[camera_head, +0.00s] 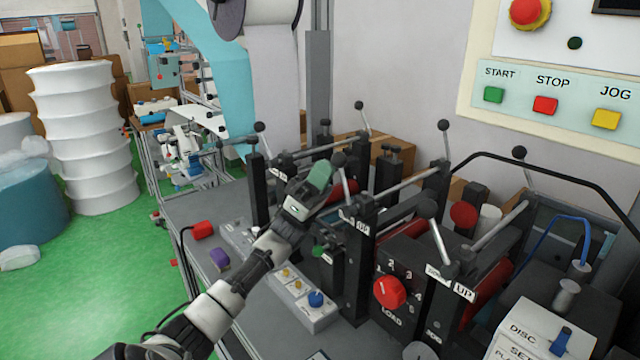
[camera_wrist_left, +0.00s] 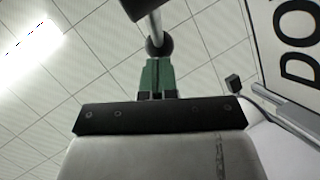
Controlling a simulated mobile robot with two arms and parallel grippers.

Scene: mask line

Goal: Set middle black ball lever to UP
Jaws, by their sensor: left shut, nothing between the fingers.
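The middle lever's black ball (camera_head: 338,160) shows in the head view, above a black post with a white DOWN/UP plate (camera_head: 355,221). Its rod runs down toward that plate and appears to lean slightly left. My left gripper (camera_head: 320,174) is shut and empty, its green fingertips just left of the ball. In the left wrist view the ball (camera_wrist_left: 159,45) sits right at the tips of the green fingers (camera_wrist_left: 157,75), with its rod beyond; I cannot tell whether they touch. Part of a lettered plate (camera_wrist_left: 297,45) shows at right. My right gripper is not in view.
Another ball lever (camera_head: 427,208) stands to the right over a similar plate (camera_head: 464,286), and one (camera_head: 260,127) to the left. A red knob (camera_head: 389,292) and a grey button box (camera_head: 305,300) are near. Posts and rollers crowd the area behind.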

